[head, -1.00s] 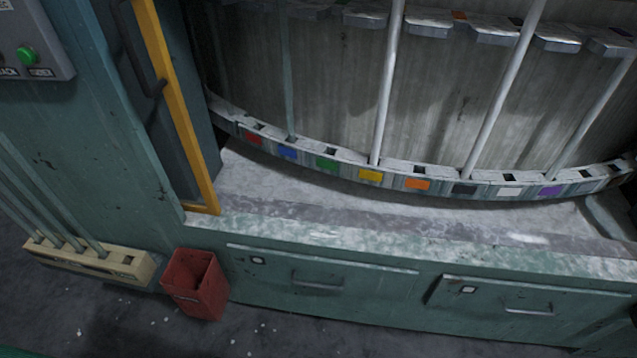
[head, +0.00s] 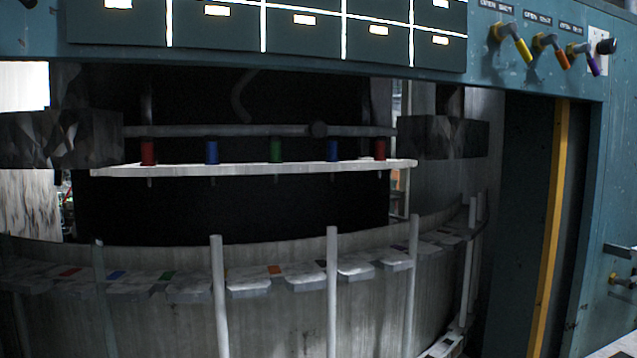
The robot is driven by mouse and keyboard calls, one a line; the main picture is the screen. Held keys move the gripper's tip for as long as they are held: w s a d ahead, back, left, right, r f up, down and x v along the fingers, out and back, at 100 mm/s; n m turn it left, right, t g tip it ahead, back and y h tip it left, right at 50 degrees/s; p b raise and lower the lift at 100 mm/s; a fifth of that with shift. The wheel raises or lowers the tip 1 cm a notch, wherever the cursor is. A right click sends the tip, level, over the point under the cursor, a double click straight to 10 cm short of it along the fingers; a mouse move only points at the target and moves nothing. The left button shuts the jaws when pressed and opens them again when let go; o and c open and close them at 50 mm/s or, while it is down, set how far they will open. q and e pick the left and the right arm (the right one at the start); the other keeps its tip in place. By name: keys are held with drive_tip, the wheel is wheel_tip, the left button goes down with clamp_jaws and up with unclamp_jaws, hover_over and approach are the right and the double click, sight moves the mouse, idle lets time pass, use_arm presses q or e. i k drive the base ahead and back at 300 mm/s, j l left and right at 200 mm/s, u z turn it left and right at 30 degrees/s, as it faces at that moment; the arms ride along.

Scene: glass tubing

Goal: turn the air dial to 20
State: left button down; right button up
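No dial that I can identify as the air dial, and no readable number 20, shows in the head view. A black knob (head: 606,46) sits on a white plate at the upper right of the teal panel; I cannot read its markings. Left of it are a yellow-handled lever (head: 523,48), an orange-handled lever (head: 560,58) and a purple-handled lever (head: 593,64), each under a small label; the left ones seem to read open and shut. Neither of my grippers is in view.
A dark panel with lit white labels (head: 303,20) spans the top. Below it, a white rail (head: 250,168) carries several coloured burners or nozzles. A round carousel (head: 270,315) with upright glass tubes fills the lower middle. A yellow vertical bar (head: 553,220) edges the right opening.

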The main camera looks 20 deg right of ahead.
sight(608, 46)
drive_tip(key=z, duration=2.1)
drive_tip(key=i+l, duration=0.3)
